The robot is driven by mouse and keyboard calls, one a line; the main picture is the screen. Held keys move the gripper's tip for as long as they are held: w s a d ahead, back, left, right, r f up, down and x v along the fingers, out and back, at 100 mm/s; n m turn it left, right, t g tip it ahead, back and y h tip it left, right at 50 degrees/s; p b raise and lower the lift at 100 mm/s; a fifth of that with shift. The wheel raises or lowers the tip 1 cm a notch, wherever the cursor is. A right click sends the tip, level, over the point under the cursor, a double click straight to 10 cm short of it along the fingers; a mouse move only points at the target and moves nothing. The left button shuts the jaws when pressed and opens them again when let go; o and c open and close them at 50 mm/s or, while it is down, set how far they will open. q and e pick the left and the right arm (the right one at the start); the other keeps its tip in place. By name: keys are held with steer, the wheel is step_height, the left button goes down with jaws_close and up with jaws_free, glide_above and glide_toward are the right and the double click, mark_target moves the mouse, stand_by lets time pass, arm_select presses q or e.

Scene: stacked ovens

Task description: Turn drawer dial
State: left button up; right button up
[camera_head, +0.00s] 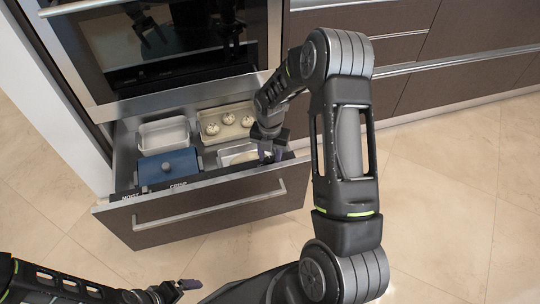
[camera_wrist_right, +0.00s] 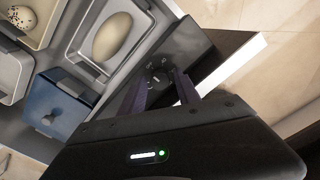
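The warming drawer (camera_head: 205,205) under the oven is pulled open. Its dark top front edge carries white lettering at the left, also seen as a dark panel (camera_wrist_right: 190,45) in the wrist view. Small pale marks and what looks like a dark round dial (camera_wrist_right: 156,79) show on that panel, between my right fingers; in the head view my gripper hides this spot. My right gripper (camera_head: 270,156) points down at the drawer's right end, its two purple fingers (camera_wrist_right: 162,90) apart with nothing visibly held. Contact with the dial cannot be told. My left gripper (camera_head: 186,287) is low at the left, away from the drawer.
The oven (camera_head: 150,45) stands above. Brown cabinets (camera_head: 470,35) line the right; tiled floor (camera_head: 450,190) is clear.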

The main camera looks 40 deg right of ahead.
jaws_close()
